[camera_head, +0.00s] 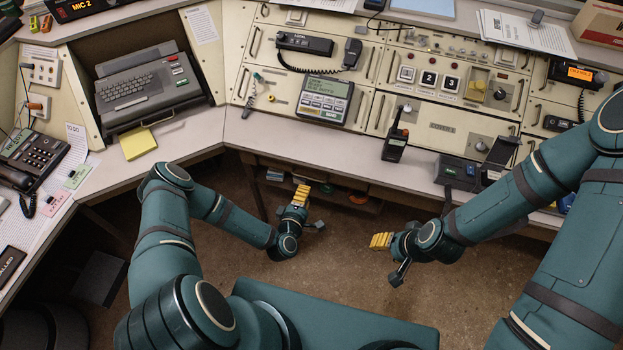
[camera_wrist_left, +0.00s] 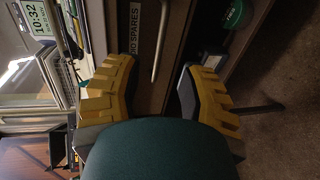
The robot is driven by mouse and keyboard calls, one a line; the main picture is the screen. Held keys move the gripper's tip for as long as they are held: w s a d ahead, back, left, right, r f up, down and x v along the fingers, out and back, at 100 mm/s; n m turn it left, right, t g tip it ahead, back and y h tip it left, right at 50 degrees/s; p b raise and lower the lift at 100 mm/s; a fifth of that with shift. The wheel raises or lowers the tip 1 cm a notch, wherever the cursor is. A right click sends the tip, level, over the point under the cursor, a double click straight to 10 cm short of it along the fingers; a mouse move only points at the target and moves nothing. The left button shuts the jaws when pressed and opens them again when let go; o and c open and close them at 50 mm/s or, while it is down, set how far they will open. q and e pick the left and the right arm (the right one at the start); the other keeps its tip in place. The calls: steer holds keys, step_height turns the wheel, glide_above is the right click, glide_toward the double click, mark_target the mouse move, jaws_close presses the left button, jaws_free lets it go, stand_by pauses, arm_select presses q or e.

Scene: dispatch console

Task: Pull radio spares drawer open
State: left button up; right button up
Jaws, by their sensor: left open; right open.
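The brown drawer front (camera_wrist_left: 143,75) fills the middle of the left wrist view. It carries a white label (camera_wrist_left: 134,30) whose readable part says "IO SPARES", and a pale bar handle (camera_wrist_left: 161,42). My left gripper (camera_wrist_left: 157,68) is open, its yellow ridged fingers on either side of the handle's line. I cannot tell whether they touch it; the handle's near end lies between the fingers. In the head view my left gripper (camera_head: 309,209) is low in front of the desk. My right gripper (camera_head: 388,257) is open and empty above the floor, away from the desk.
The desk edge (camera_head: 330,158) overhangs an open shelf (camera_head: 345,185) with small items. A handheld radio (camera_head: 396,138) stands near that edge. A green round item (camera_wrist_left: 233,14) lies beside the drawer front. Brown floor (camera_head: 340,260) between my arms is clear.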

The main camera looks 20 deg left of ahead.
mark_target(311, 179)
arm_select(q)
steer(key=x, duration=0.8)
steer(key=shift+w+b, duration=0.2)
steer(key=shift+b, duration=0.2)
jaws_close()
